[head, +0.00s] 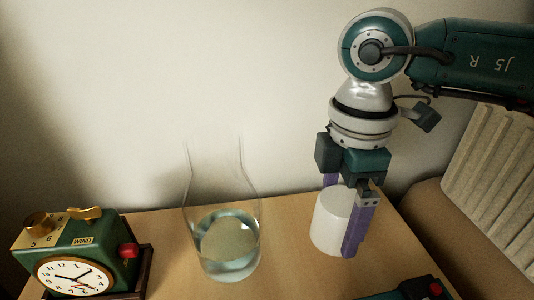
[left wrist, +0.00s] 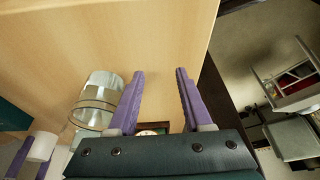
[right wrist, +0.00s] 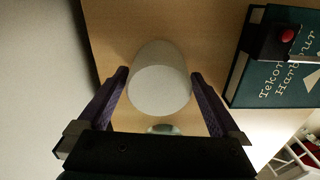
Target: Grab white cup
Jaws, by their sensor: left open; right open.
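The white cup (head: 331,219) stands on the wooden table at the right in the head view. My right gripper (head: 341,220) comes down from above with its purple fingers on either side of the cup. In the right wrist view the cup (right wrist: 160,80) lies between the two open fingers (right wrist: 162,95), with a gap showing on each side. In the left wrist view my left gripper (left wrist: 160,85) is open and empty above the table. The left gripper does not show in the head view.
A clear glass carafe (head: 230,245) stands left of the cup. A green wind-up clock (head: 75,255) is at the far left. A dark green book (right wrist: 285,60) with a red-buttoned object (right wrist: 272,36) lies near the cup. A wall is behind the table.

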